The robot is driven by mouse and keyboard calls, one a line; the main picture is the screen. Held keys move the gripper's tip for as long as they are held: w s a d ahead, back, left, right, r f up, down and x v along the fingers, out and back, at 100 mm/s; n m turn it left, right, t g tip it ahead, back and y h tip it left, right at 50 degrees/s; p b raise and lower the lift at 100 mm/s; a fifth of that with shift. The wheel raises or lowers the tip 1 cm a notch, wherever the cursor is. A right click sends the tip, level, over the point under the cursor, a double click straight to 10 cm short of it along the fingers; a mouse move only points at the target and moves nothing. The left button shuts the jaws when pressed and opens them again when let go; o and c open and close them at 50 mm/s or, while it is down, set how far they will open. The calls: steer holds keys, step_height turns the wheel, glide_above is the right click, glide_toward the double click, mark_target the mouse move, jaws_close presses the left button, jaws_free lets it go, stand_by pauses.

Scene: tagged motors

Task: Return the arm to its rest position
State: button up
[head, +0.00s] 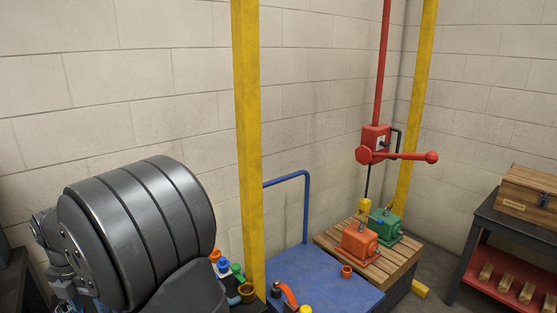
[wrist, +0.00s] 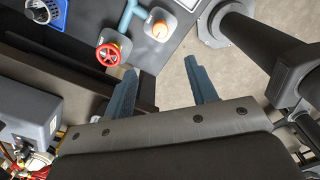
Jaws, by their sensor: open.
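My gripper (wrist: 162,66) shows in the wrist view with its two blue-grey fingers spread wide apart and nothing between them. Behind the fingers are a dark panel edge and bare floor. In the head view my dark, banded arm fills the lower left, and I cannot make out the fingers there. An orange motor (head: 358,241) and a green motor (head: 386,225) sit upright on a wooden pallet (head: 328,243) at the right, well apart from my arm.
A yellow post (head: 247,120) stands right of my arm. A blue cart (head: 310,280) is beyond it. A red lever (head: 405,156) juts out above the motors.

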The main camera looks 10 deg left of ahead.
step_height(320, 180, down, 16)
steer(key=shift+r, duration=0.1)
stand_by(0.4)
step_height(320, 180, up, 17)
step_height(320, 180, down, 17)
steer(key=shift+f, duration=0.15)
steer(key=m, duration=0.8)
steer(key=shift+m, duration=0.4)
steer(key=m, duration=0.4)
steer(key=shift+m, duration=0.4)
steer(key=m, duration=0.4)
